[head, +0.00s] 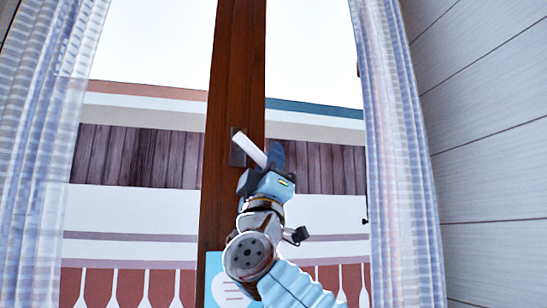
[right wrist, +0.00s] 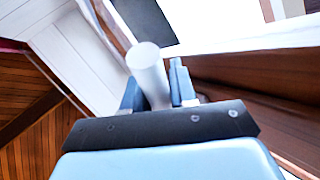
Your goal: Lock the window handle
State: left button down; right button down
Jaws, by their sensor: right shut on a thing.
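The window handle (head: 249,149) is a white bar on a dark plate (head: 237,148), mounted on the brown wooden middle post (head: 237,70) of the window. In the head view the bar is tilted, running from upper left to lower right. My right gripper (head: 268,160) is at the bar's lower right end. In the right wrist view the white round-ended handle (right wrist: 147,65) stands between the two blue fingers (right wrist: 155,90), and the gripper is shut on it. The handle's lower right end is hidden by the gripper in the head view. My left gripper is not in view.
Striped curtains hang on the left (head: 35,150) and right (head: 398,150) of the window. A white plank wall (head: 485,150) is at the far right. A light blue sheet with a white shape (head: 222,285) is low on the post, beside my right arm.

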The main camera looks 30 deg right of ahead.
jog(key=m+g+h, duration=0.1)
jog(key=m+g, duration=0.1)
jog(key=m+g+h+p, duration=0.1)
jog(key=m+g+h, duration=0.1)
jog(key=a+f+m+g+h+p, duration=0.1)
jog(key=m+g, duration=0.1)
jog(key=m, duration=0.1)
jog(key=shift+w+a+g+h, duration=0.1)
jog(key=shift+w+g+h, duration=0.1)
jog(key=shift+g+h, duration=0.1)
jog(key=m+g+p, duration=0.1)
jog(key=m+g, duration=0.1)
jog(key=a+f+m+g+p, duration=0.1)
jog(key=m+g+p, duration=0.1)
jog(key=m+g, duration=0.1)
jog(key=a+m+g+p, duration=0.1)
jog(key=m+g+p, duration=0.1)
jog(key=m, duration=0.1)
jog(key=shift+w+a+f+g, duration=0.1)
jog(key=shift+w+f+g, duration=0.1)
jog(key=shift+f+g, duration=0.2)
jog(key=c, duration=1)
grip_release()
